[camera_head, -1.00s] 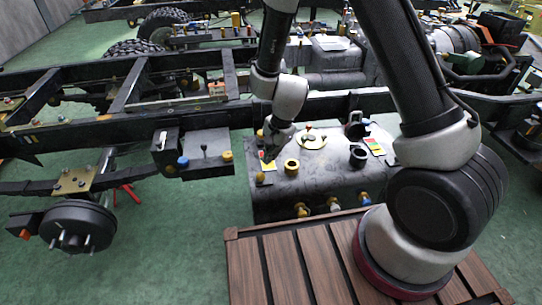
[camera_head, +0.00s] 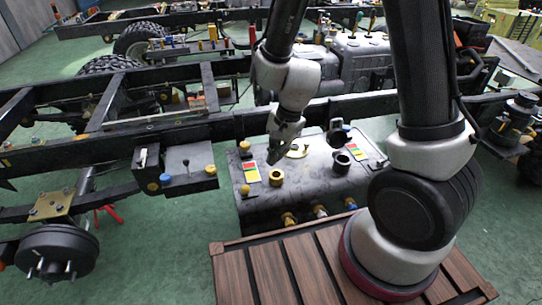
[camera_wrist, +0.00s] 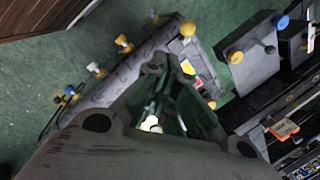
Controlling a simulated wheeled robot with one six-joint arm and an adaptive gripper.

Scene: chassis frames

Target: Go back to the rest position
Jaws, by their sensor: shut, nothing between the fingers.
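My gripper (camera_head: 273,157) hangs fingers-down over the left part of a grey tank (camera_head: 312,187) in the head view. Its fingers are shut with nothing between them. It looks to be above the tank top, near a yellow ring fitting (camera_head: 276,177); the exact gap cannot be told. In the wrist view the closed fingers (camera_wrist: 158,68) point toward the tank edge and its coloured label (camera_wrist: 189,68).
A black chassis rail (camera_head: 330,112) runs behind the tank, close to my arm. A bracket box (camera_head: 188,163) with blue and yellow knobs is at left. A brown slatted platform (camera_head: 290,270) lies in front. Green floor (camera_head: 150,250) is free at front left.

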